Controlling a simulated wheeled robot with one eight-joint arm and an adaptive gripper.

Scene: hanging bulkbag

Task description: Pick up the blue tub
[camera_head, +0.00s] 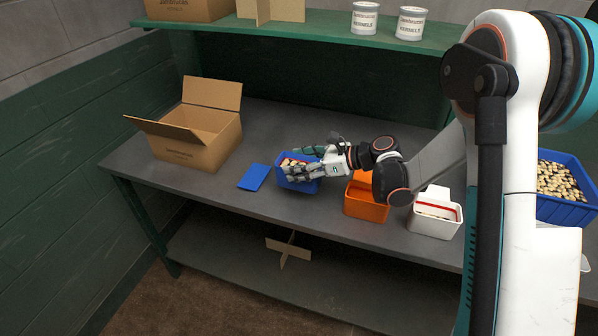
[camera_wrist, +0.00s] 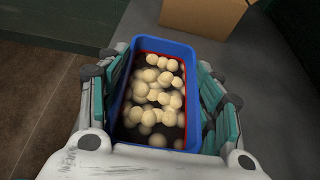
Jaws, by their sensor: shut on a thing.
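The blue tub (camera_head: 299,185) stands on the dark grey worktop, left of the orange tub. It is rectangular, open at the top, with a red line inside its rim and pale round kernels in it. In the wrist view the blue tub (camera_wrist: 192,53) lies between the two finger pads. My gripper (camera_head: 303,166) reaches over it from the right and is shut on it, with fingers along both long sides. In the wrist view my gripper (camera_wrist: 165,100) spans the tub's width. Whether the tub touches the worktop is hard to tell.
A flat blue lid (camera_head: 254,177) lies just left of the tub. An open cardboard box (camera_head: 195,140) stands further left. An orange tub (camera_head: 366,208) and a white tub (camera_head: 434,223) stand to the right. A larger blue bin (camera_head: 566,210) is at far right. A green shelf (camera_head: 300,27) runs above.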

